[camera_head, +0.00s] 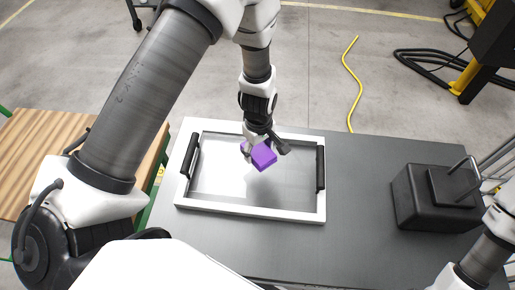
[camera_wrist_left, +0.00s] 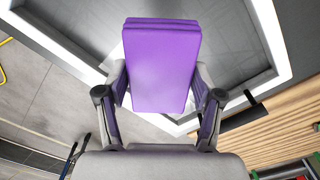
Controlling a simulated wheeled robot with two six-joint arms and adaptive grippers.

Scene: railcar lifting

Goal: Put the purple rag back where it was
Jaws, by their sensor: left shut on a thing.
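The purple rag (camera_head: 263,155) is a folded, block-like piece. My left gripper (camera_head: 261,146) is shut on it and holds it over the white-framed tray, which has black side handles (camera_head: 250,216). A shadow on the tray floor suggests the rag is raised above it. In the left wrist view the rag (camera_wrist_left: 161,65) sits between the two fingers (camera_wrist_left: 161,100), with the tray's white rim (camera_wrist_left: 270,35) behind it. Only part of my right arm shows at the lower right of the head view; its gripper is out of sight.
The tray lies on a dark grey table (camera_head: 360,220). A black box-like object (camera_head: 437,197) with a metal handle stands at the table's right. A wooden surface (camera_head: 40,150) is at the left. A yellow cable (camera_head: 352,85) lies on the floor beyond.

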